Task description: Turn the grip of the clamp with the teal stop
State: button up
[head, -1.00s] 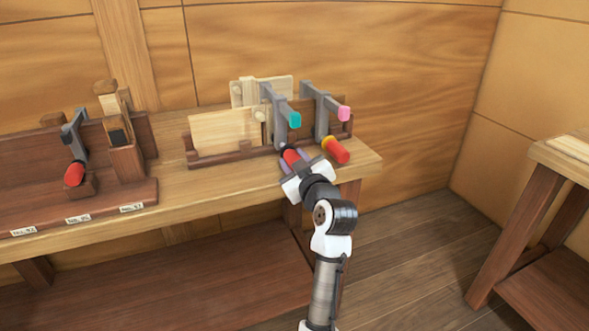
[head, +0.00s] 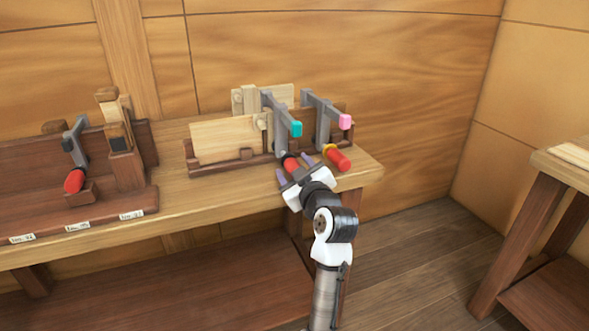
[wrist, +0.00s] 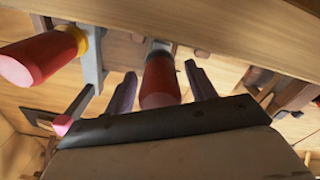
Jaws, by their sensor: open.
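The clamp with the teal stop (head: 296,129) stands upright on the rack at the bench's right end, its grey bar (head: 281,125) running down to a red grip (head: 291,165). My gripper (head: 294,167) is open at this grip, one purple finger on each side. In the wrist view the red grip (wrist: 161,82) lies between the two spread fingers, with a visible gap to each. The teal stop is not visible in the wrist view.
Just right stands a clamp with a pink stop (head: 345,121) and a red grip with a yellow collar (head: 338,158); this grip shows large in the wrist view (wrist: 38,57). A pale board (head: 224,138) stands left. Another red-gripped clamp (head: 74,181) is farther left.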

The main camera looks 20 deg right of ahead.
jog(key=s+b, duration=0.1)
jog(key=s, duration=1.2)
jog(key=shift+s+d+b, duration=0.15)
jog(key=shift+s+b, duration=0.25)
dwell(0.4)
